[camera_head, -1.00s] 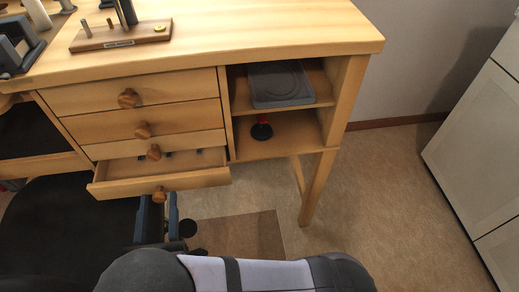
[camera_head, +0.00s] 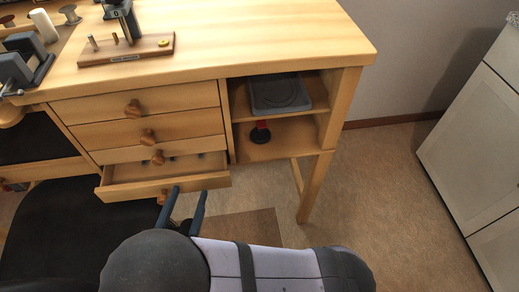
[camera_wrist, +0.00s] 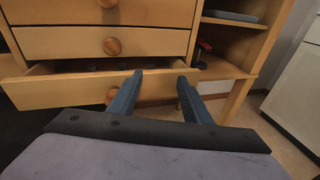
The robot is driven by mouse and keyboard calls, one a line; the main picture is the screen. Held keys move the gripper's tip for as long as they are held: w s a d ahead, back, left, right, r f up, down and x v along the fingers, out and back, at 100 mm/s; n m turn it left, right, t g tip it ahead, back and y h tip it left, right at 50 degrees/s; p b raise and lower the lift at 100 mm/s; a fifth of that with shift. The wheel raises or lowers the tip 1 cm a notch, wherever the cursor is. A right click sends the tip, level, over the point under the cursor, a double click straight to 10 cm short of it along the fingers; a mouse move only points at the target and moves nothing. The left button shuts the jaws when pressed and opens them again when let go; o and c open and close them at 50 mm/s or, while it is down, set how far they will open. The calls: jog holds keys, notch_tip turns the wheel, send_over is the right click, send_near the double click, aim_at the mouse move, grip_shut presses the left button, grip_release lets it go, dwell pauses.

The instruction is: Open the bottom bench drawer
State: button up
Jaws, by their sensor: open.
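The bottom bench drawer (camera_head: 205,183) is pulled out from the bench, with its inside showing behind its front board. Its round wooden knob (camera_head: 164,198) is partly covered by my left finger in the head view. In the wrist view the knob (camera_wrist: 110,96) lies just left of the left finger, outside the jaws. My gripper (camera_head: 189,189) is open and empty. In the wrist view the fingers (camera_wrist: 160,76) are apart, their tips level with the top of the drawer front; whether they touch it, I cannot tell.
Closed drawers with knobs (camera_head: 148,136) sit above. To the right, an open shelf bay holds a grey tray (camera_head: 280,94) and a red-and-black item (camera_head: 260,132). A dark seat (camera_head: 70,235) is at lower left. A pale cabinet (camera_head: 478,140) stands right, with clear floor (camera_head: 385,200) between.

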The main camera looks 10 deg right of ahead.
aim_at(163, 202)
jog(key=w+d+r+m+g+h+p, duration=0.1)
jog(key=d, duration=0.1)
jog(key=w+d+r+m+g+h+p, duration=0.1)
jog(key=d+m, duration=0.1)
jog(key=d, duration=0.1)
jog(key=w+d+r+m+g+h+p, duration=0.1)
jog(key=d+r+p, duration=0.1)
jog(key=d, duration=0.1)
jog(key=shift+w+g, duration=0.1)
jog(key=shift+g, duration=0.2)
jog(key=d+r+m+g+h+p, duration=0.2)
jog(key=d+r+m+g+p, duration=0.2)
jog(key=d, duration=0.6)
jog(key=shift+w+r+m+g+p, duration=0.2)
jog(key=shift+m+g+p, duration=0.5)
jog(key=shift+m, duration=0.3)
